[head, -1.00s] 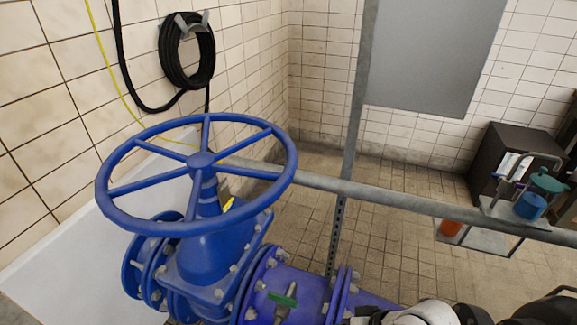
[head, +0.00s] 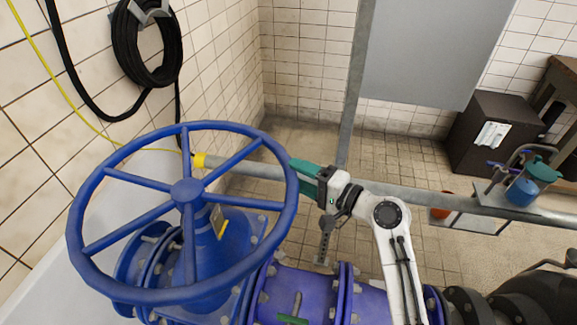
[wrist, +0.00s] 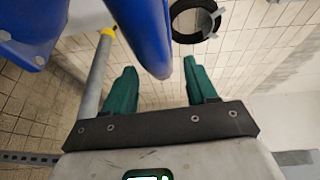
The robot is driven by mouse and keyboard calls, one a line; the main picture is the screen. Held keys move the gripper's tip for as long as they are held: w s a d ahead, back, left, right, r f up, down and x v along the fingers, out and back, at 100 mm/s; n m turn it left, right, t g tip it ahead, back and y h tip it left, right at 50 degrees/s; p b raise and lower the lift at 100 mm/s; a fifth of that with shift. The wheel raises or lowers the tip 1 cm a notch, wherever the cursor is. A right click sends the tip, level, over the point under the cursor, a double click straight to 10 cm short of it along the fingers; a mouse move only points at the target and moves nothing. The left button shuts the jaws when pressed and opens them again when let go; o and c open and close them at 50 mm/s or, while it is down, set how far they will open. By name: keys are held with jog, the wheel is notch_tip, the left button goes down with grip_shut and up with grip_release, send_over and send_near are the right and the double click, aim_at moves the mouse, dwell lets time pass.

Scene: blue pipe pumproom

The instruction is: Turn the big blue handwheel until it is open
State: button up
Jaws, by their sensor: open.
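The big blue handwheel (head: 187,192) sits on top of the blue valve (head: 203,262), with spokes running from its hub to the rim. My gripper (head: 302,171) is at the right side of the rim, its green fingers open. The rim hides part of the fingers in the head view. In the wrist view a blue rim section (wrist: 148,32) shows between the two spread green fingers of my gripper (wrist: 160,66). The jaws are not closed on it. I cannot tell whether a finger touches the rim.
A grey horizontal rail (head: 415,193) runs behind the wheel and my arm, meeting an upright post (head: 354,110). A black hose coil (head: 146,45) hangs on the tiled left wall. A dark cabinet (head: 492,132) stands at the back right. The tiled floor behind the rail is largely clear.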

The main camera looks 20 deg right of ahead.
aim_at(288, 171)
jog(key=shift+x, duration=1.8)
jog(key=shift+c, duration=0.3)
grip_shut()
